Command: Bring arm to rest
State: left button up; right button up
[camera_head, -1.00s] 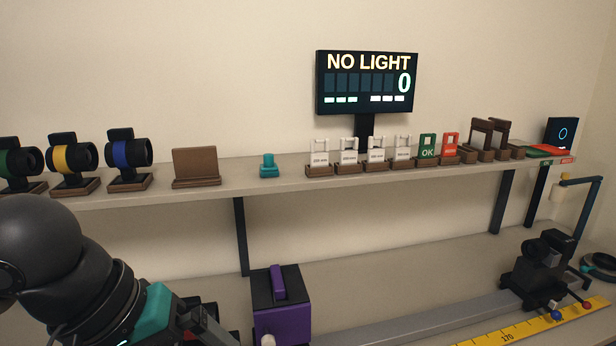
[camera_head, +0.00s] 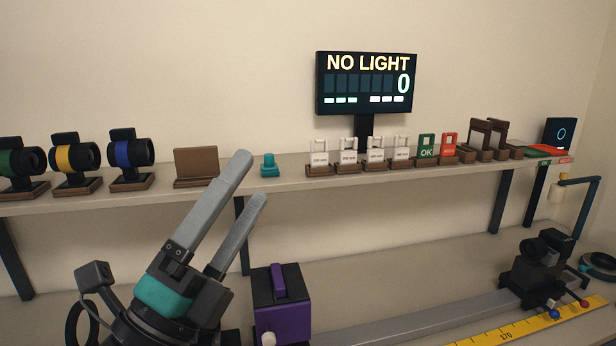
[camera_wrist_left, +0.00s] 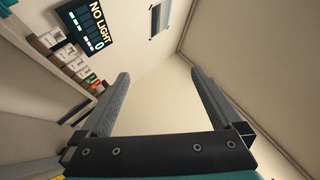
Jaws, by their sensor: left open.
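My left gripper (camera_head: 250,176) rises from the lower left in the head view, its two grey fingers pointing up and to the right in front of the shelf. It is open, with a gap between the fingers and nothing held. In the left wrist view the gripper (camera_wrist_left: 158,82) shows both fingers apart, with only bare wall between them. My right gripper is in neither view.
The shelf (camera_head: 100,201) holds lens barrels on stands, a brown holder (camera_head: 196,168), a teal piece (camera_head: 269,165) and several small cards. A purple box (camera_head: 283,318) stands below, right of my gripper. A "NO LIGHT" display (camera_head: 367,83) is above. A black device (camera_head: 540,270) stands at right.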

pick_arm(q)
jog(key=w+a+f+n+g+y, duration=0.1)
jog(key=a+f+n+g+y, duration=0.2)
jog(key=a+f+n+y, duration=0.6)
jog(key=w+a+f+n+g+y, duration=0.1)
jog(key=f+n+g+y, duration=0.4)
jog(key=f+n, duration=0.9)
jog(key=s+f+n+g, duration=0.4)
jog(key=s+f+g, duration=0.5)
jog(key=s+f, duration=1.05)
notch_tip(320, 180, down, 22)
jog(key=g+b, duration=0.1)
jog(key=b, duration=0.1)
jog(key=s+a+f+g+b, duration=0.1)
jog(key=s+a+f, duration=0.1)
jog(key=s+f, duration=1.4)
jog(key=shift+f+g, duration=0.4)
